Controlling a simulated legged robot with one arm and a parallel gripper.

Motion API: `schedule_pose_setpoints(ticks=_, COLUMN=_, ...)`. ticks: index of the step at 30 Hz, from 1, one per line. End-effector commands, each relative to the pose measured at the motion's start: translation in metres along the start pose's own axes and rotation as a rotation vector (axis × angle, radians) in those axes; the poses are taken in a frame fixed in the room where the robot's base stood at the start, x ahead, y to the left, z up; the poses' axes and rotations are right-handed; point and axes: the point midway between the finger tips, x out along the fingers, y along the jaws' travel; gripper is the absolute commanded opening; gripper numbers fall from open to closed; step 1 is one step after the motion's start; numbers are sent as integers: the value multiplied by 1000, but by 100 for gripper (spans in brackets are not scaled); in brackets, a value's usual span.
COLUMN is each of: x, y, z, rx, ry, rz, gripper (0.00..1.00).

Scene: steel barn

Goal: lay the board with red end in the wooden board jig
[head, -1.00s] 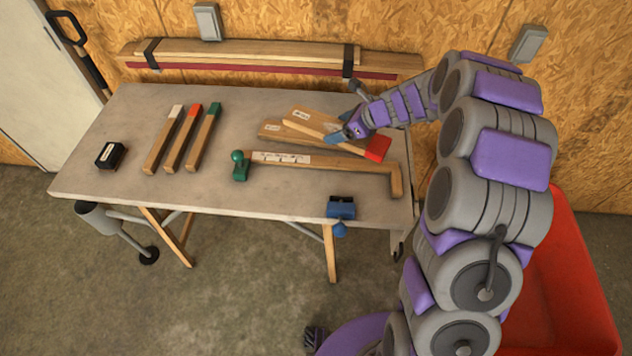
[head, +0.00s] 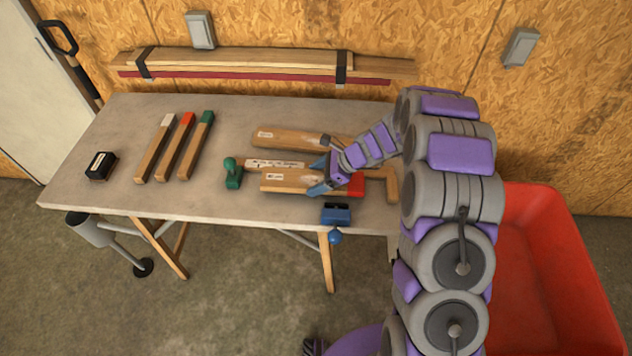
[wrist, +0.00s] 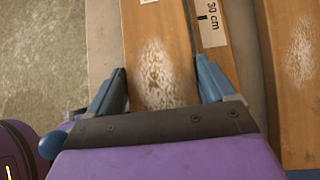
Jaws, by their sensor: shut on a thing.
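The board with red end (head: 285,181) is held in my gripper (head: 318,176), its red end (head: 356,184) pointing right. The blue fingers straddle the board's width; in the wrist view the board (wrist: 155,35) lies between the fingers (wrist: 163,88). The wooden board jig (head: 392,187) is L-shaped, with a labelled rail along the back and a stop at the right. The board lies along the near side of the rail (wrist: 213,68), roughly parallel to it, with the red end short of the stop. I cannot tell whether the board touches the jig or hovers. My gripper hides part of the rail.
A plain wooden board (head: 285,138) lies behind the jig. Sticks with white, red (head: 180,142) and green ends and a black box (head: 101,166) stand left.

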Motion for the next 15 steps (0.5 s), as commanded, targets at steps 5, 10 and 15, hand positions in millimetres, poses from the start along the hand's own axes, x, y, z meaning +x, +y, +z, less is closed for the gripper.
schedule_pose_setpoints(ticks=5, x=12, y=0, z=-11, rx=2, ry=2, rz=0, gripper=38)
schedule_pose_setpoints(ticks=10, x=12, y=0, z=-9, rx=1, ry=3, rz=-1, gripper=38)
schedule_pose_setpoints(ticks=15, x=15, y=0, z=-12, rx=2, ry=2, rz=0, gripper=38)
